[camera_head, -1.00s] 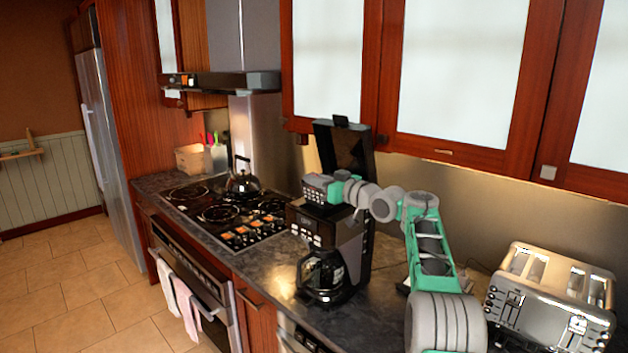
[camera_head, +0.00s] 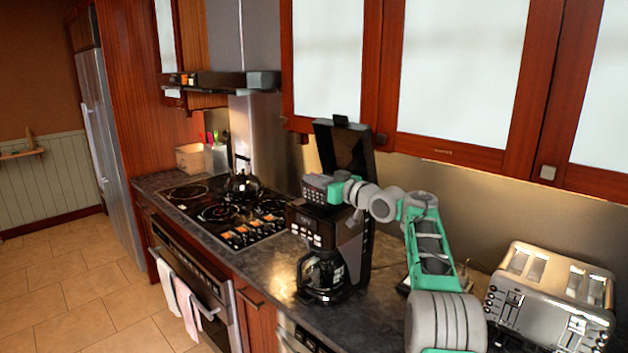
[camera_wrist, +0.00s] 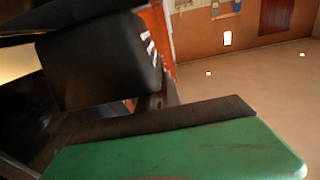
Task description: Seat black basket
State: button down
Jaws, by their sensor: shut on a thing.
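A black coffee maker (camera_head: 348,235) stands on the counter with its lid (camera_head: 346,150) raised upright behind it. A glass carafe (camera_head: 322,277) sits in its lower part. My gripper (camera_head: 319,192) is at the open top of the coffee maker, just in front of the raised lid. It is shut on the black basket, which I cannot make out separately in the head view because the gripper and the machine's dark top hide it. In the wrist view a dark rounded block fills the upper left beside the green gripper body; I cannot tell for sure what it is.
A chrome toaster (camera_head: 550,300) stands to the right on the counter. A stove (camera_head: 222,215) with a kettle (camera_head: 243,180) lies to the left. Upper cabinets (camera_head: 455,75) hang above. Some bare counter (camera_head: 265,277) shows left of the coffee maker.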

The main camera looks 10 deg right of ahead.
aim_at(315, 205)
jog(key=shift+f+b, duration=3.1)
jog(key=shift+f, duration=0.85)
jog(key=c, duration=1.5)
grip_release()
jog(key=shift+f, duration=0.1)
jog(key=shift+o, duration=0.2)
jog(key=shift+f, duration=0.1)
jog(key=shift+s+d+f, duration=0.1)
jog(key=shift+s+d, duration=0.05)
jog(key=shift+s, duration=0.05)
jog(key=b+v, duration=0.1)
jog(key=v, duration=0.1)
jog(key=b+v, duration=0.1)
jog(key=v, duration=0.2)
jog(key=b+v, duration=0.1)
jog(key=v, duration=0.1)
jog(key=shift+s+d+r, duration=0.1)
jog(key=shift+s+r, duration=0.1)
jog(key=shift+r, duration=0.2)
